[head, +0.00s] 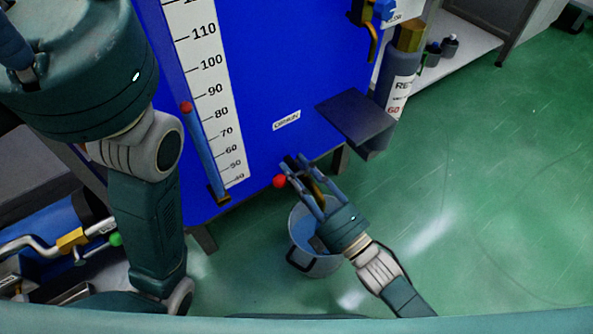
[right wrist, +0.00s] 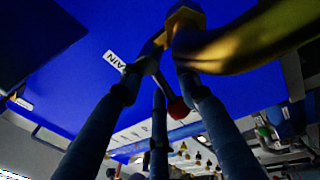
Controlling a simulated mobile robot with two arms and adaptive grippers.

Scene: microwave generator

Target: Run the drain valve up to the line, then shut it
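The blue tank (head: 270,60) carries a white number scale (head: 205,75). The drain valve shows as a brass fitting (right wrist: 183,25) beside a label partly reading "DRAIN" (right wrist: 115,62). Its red knob (head: 280,181) also shows in the right wrist view (right wrist: 178,108). A grey bucket (head: 318,265) stands on the floor below, partly behind my right gripper; its inside looks bluish and no line is readable. My right gripper (head: 295,163) is at the valve, fingers apart on either side of it. I cannot tell whether they touch it. My left gripper is out of view.
A slanted blue bar with a red ball (head: 187,107) lies along the scale. A dark shelf (head: 357,120) juts from the tank near a labelled bottle (head: 398,85). Pipes with a green knob (head: 116,239) are at lower left. The green floor (head: 490,200) is open at right.

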